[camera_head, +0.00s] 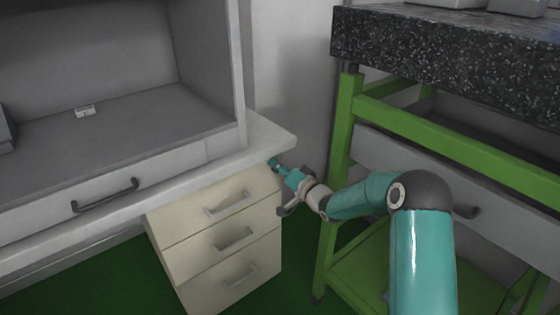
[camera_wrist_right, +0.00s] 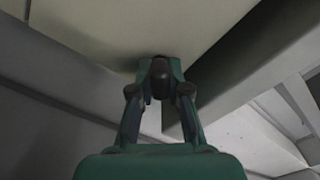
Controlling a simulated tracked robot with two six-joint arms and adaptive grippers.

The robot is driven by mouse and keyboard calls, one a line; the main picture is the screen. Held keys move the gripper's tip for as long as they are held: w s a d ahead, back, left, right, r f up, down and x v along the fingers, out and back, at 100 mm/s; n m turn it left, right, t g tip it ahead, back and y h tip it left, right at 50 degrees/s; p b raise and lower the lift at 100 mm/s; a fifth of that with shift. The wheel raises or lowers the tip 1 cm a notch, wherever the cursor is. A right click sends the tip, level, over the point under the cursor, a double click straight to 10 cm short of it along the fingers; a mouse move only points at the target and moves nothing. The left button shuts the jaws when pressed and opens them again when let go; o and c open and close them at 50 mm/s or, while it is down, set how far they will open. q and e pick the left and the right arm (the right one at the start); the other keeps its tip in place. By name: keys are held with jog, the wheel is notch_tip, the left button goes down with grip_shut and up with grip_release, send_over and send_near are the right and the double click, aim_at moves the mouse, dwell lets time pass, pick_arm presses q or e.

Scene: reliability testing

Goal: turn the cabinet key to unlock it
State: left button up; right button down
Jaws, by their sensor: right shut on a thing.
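The cream drawer cabinet (camera_head: 215,232) with three handled drawers stands under the white worktop. My right gripper (camera_head: 275,164) reaches to the upper right corner of its front, just under the worktop edge. In the right wrist view my right gripper (camera_wrist_right: 160,80) has its fingers closed together on a small dark piece, the key (camera_wrist_right: 160,68), right at the cream cabinet face (camera_wrist_right: 140,25). The fingers cover most of the key, so how far it is turned cannot be told. In the head view the key is hidden by the gripper. My left gripper is not in view.
The white worktop (camera_head: 265,137) overhangs the cabinet close above my right gripper. A green-framed bench (camera_head: 345,125) with a dark speckled top (camera_head: 440,45) stands to the right, near my right arm. Green floor shows between the cabinet and the bench.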

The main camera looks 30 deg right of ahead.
jog(key=m, duration=0.1)
jog(key=m+p, duration=0.1)
jog(key=m, duration=0.1)
jog(key=m+p, duration=0.1)
jog(key=shift+d+m, duration=0.25)
jog(key=shift+m, duration=0.05)
jog(key=shift+f+m+p, duration=0.15)
jog(key=shift+m+p, duration=0.55)
jog(key=shift+m, duration=0.9)
jog(key=c, duration=1.1)
grip_release()
jog(key=shift+f, duration=0.1)
jog(key=shift+a, duration=0.1)
